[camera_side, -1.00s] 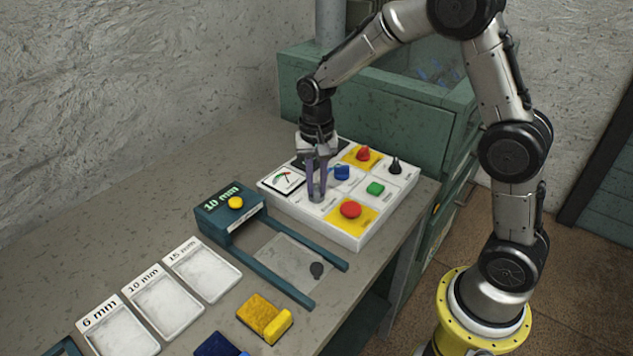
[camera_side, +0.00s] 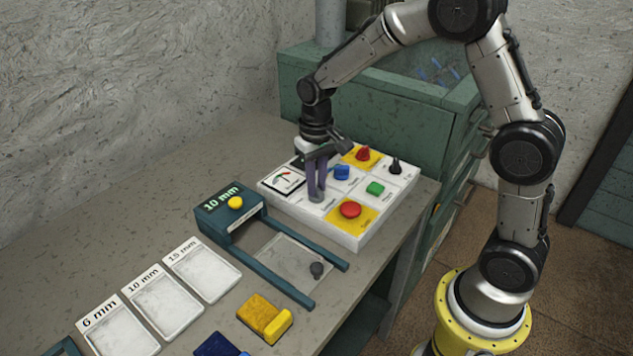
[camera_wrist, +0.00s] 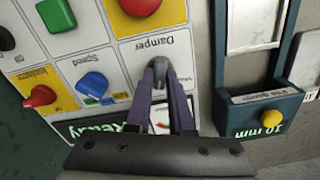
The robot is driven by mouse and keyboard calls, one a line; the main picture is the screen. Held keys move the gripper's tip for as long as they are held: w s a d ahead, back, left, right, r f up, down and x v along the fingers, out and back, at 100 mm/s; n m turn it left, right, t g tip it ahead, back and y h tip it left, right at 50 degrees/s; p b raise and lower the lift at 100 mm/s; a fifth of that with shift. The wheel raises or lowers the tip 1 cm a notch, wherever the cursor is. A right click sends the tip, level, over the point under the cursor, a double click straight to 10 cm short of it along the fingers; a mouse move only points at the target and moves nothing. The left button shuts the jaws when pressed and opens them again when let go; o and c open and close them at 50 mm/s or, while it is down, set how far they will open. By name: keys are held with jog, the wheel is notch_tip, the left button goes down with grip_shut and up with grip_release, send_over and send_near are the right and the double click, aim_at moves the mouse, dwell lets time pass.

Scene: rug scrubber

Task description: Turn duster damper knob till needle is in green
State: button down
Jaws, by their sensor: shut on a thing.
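The damper knob (camera_wrist: 158,68) is grey and sits in the white square labelled "Damper" on the control panel (camera_side: 345,240). My gripper (camera_side: 316,194) points down, with its two purple-grey fingers shut on the knob, one on each side. In the wrist view the fingers (camera_wrist: 160,88) close around the knob from below. The gauge (camera_side: 282,182) with its white face is left of my gripper in the side view. Its needle is small there, and I cannot tell its exact place against the green. In the wrist view my fingers and hand hide most of the gauge.
Close to my gripper on the panel are a blue knob (camera_side: 342,172), a red button (camera_side: 350,209), a green button (camera_side: 375,188), a red knob (camera_side: 363,153) and a black switch (camera_side: 395,166). The teal 10 mm frame (camera_side: 228,212) stands beside the panel. White trays (camera_side: 201,270) lie farther left.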

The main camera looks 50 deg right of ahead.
aim_at(317, 188)
jog(key=shift+r, duration=0.1)
jog(key=c, duration=0.8)
grip_release()
notch_tip(317, 188, up, 14)
